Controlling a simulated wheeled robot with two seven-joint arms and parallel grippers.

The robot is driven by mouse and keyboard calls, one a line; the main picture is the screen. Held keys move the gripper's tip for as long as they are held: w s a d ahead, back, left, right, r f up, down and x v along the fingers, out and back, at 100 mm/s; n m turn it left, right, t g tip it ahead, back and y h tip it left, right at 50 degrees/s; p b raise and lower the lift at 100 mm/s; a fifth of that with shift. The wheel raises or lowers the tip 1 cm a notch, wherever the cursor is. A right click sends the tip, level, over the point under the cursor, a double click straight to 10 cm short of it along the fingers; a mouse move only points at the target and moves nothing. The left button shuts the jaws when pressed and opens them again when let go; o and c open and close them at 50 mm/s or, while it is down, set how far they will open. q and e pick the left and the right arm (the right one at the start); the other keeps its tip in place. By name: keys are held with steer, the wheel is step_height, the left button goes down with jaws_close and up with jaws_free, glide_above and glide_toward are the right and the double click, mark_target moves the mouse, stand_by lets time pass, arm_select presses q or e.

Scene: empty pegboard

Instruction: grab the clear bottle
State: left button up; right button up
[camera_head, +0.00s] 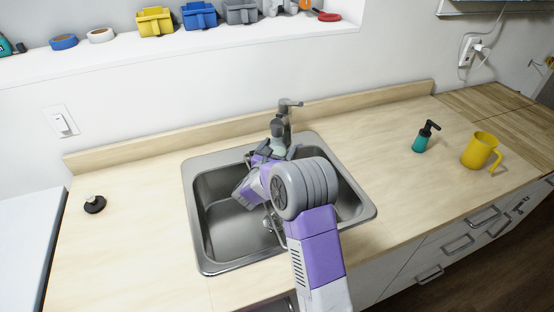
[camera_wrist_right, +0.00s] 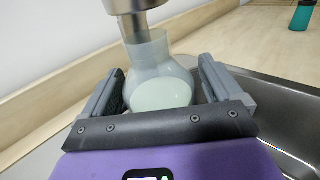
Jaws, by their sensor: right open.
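The clear bottle (camera_wrist_right: 162,94), translucent with a pale greenish body and narrower neck, shows in the right wrist view between the two fingers of my right gripper (camera_wrist_right: 158,92). The fingers are open, one on each side of it, with a visible gap on the right side. In the head view my right gripper (camera_head: 272,153) is at the back of the sink, and my arm hides part of this area. The bottle (camera_head: 278,145) shows only in small part there. My left gripper is not in view.
The metal faucet (camera_head: 286,107) stands behind the sink (camera_head: 212,264), its spout (camera_wrist_right: 133,22) close above the bottle. A teal soap pump (camera_head: 420,142) and yellow mug (camera_head: 479,151) stand at right. A black stopper (camera_head: 95,204) lies left. The counter beside the sink is mostly clear.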

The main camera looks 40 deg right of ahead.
steer(key=shift+w+d, duration=0.15)
steer(key=shift+d, duration=0.1)
steer(key=c, duration=1.1)
steer(key=shift+c, duration=0.2)
steer(key=shift+r, duration=0.2)
